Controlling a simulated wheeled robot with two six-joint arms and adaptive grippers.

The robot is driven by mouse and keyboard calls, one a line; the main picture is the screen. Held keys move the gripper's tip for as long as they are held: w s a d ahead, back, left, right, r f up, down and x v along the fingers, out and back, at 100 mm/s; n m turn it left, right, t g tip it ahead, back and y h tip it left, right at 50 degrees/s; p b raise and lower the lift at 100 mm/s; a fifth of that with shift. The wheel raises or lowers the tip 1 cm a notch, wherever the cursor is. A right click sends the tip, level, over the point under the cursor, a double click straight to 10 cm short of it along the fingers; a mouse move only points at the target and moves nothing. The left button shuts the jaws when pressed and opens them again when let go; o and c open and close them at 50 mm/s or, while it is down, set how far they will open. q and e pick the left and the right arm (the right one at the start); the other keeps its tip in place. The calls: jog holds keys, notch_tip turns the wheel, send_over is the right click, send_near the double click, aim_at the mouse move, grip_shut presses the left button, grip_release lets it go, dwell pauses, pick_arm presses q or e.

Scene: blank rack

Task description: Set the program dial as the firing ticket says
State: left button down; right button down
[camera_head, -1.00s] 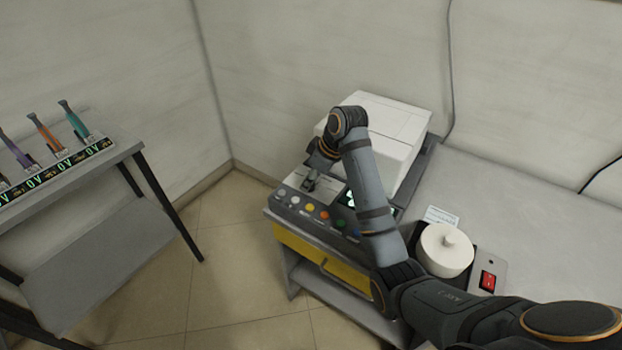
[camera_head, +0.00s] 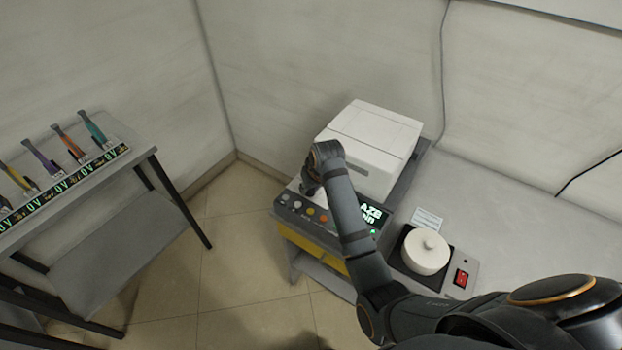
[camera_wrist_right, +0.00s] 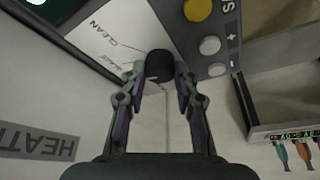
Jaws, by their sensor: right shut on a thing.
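The program dial (camera_wrist_right: 160,66) is a dark round knob on a light plate with the printed words "CLEAN" and a second, blurred one. My right gripper (camera_wrist_right: 160,80) is shut on it, one finger at each side. In the head view my right gripper (camera_head: 308,190) is at the panel, mostly behind its own arm, and the dial is hidden. The lit display (camera_head: 372,213) shows letters ending in "AZE", partly covered by my arm. My left gripper is not in view.
A white box-shaped machine (camera_head: 372,145) stands behind the panel. Coloured buttons line the panel front, including an orange one (camera_head: 310,211). The white pot (camera_head: 427,252) and a red switch (camera_head: 461,278) are at the right. A rack with several coloured-handled tools (camera_head: 67,142) is at the left.

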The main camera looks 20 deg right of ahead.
jog(key=shift+m+p, duration=0.45)
jog(key=shift+m, duration=0.05)
jog(key=c, duration=1)
grip_release()
jog(key=v, duration=1.2)
jog(key=shift+a, duration=0.25)
